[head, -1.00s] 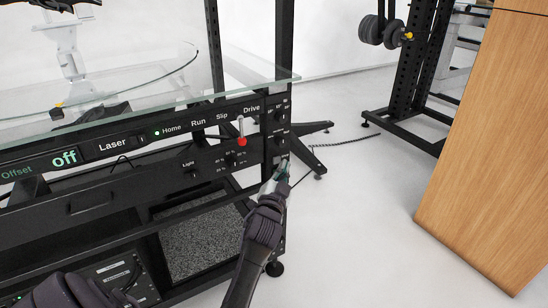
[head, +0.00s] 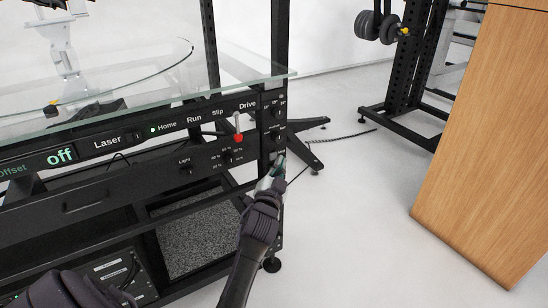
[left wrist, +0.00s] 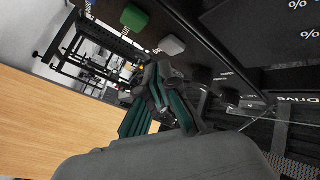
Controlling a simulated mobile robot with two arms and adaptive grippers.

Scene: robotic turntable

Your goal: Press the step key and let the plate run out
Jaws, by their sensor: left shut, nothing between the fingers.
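My left gripper (head: 277,166) is shut and empty, with its fingertips at the lower part of the small control panel (head: 275,105) on the turntable's right front corner. I cannot tell whether they touch it. In the left wrist view the shut green-grey fingers (left wrist: 150,108) show below a row of keys. A green key (left wrist: 135,17) and a pale grey key (left wrist: 171,45) stand out there. Which one is the step key cannot be read. The clear glass plate (head: 235,68) lies on top of the black frame. My right gripper is out of view.
The front strip (head: 110,142) shows "off" and a lit green light beside Home. A wooden cabinet (head: 480,140) stands at the right, a black rack (head: 415,70) behind.

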